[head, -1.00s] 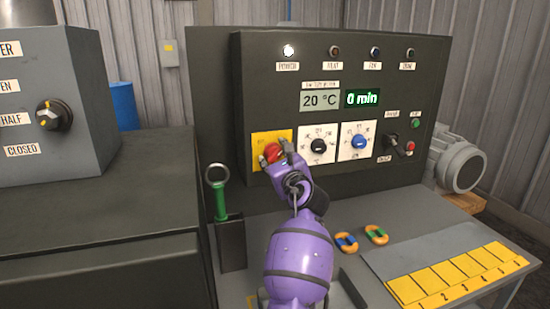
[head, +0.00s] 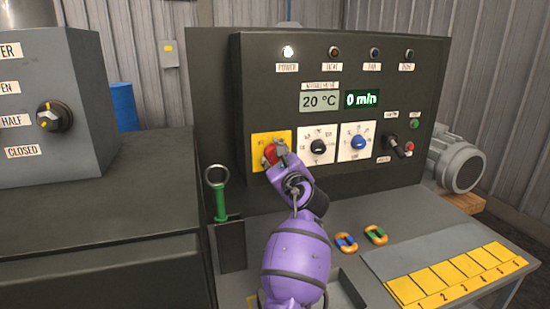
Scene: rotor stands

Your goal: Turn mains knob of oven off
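The mains knob (head: 269,154) is red and sits on a yellow plate (head: 258,141) at the lower left of the dark oven control panel (head: 300,70). A purple arm of mine reaches up to it from below, and its gripper (head: 277,150) is at the knob, with fingers against or around it. The fingers hide part of the knob and plate, so its exact setting and the grip are unclear. I cannot tell surely which arm this is. No other gripper shows. The POWER lamp (head: 288,52) is lit white, and the display (head: 320,101) reads 20 °C.
Right of the mains knob are a black dial (head: 319,146) and a blue dial (head: 358,142), then a black lever (head: 401,149). A green-handled tool (head: 218,192) stands in a holder at left. Two coloured rings (head: 346,242) lie on the bench.

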